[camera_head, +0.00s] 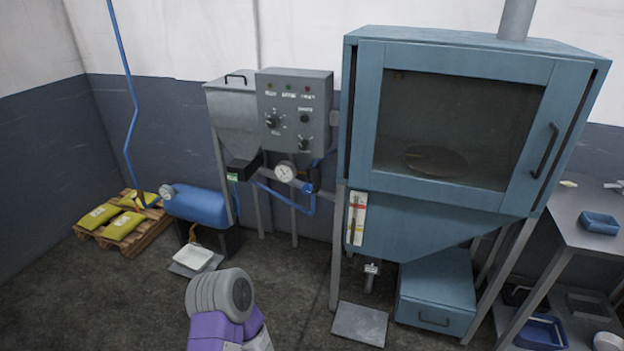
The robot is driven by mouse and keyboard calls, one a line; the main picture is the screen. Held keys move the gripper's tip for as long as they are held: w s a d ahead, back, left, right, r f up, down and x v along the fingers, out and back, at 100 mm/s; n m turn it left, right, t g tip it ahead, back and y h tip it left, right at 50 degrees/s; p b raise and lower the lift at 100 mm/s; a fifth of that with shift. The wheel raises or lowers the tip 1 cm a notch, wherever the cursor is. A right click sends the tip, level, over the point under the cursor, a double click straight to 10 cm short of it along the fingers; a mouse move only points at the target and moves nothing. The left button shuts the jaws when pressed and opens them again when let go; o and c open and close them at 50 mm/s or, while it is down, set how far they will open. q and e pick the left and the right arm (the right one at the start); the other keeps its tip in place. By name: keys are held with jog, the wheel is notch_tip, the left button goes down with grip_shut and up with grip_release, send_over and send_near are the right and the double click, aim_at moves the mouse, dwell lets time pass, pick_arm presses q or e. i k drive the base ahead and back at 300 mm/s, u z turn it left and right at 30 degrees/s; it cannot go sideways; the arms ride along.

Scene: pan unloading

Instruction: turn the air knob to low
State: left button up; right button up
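A grey control panel (294,110) stands between the hopper and the blue cabinet. On its face are a larger black knob (272,121) at the left, a black knob (304,144) at the lower right, and a small round dark control (305,118) above that. The labels are too small to read, so I cannot tell which is the air knob or where each is set. A grey and purple part of my own arm shows at the bottom, well below the panel. Neither gripper is in view.
A blue cabinet (452,60) with a closed glass door stands right of the panel. Left are a grey hopper (232,108), a blue tank (198,205) and a pallet (150,236) with yellow bags. A round gauge (286,171) and blue hoses sit below the panel. A metal table (575,215) is far right.

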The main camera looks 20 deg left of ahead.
aim_at(307, 188)
jog(key=k, duration=0.55)
jog(key=u, duration=1)
jog(key=i, duration=1)
jog(key=u, duration=0.4)
jog(key=i, duration=1.05)
jog(key=z, duration=0.35)
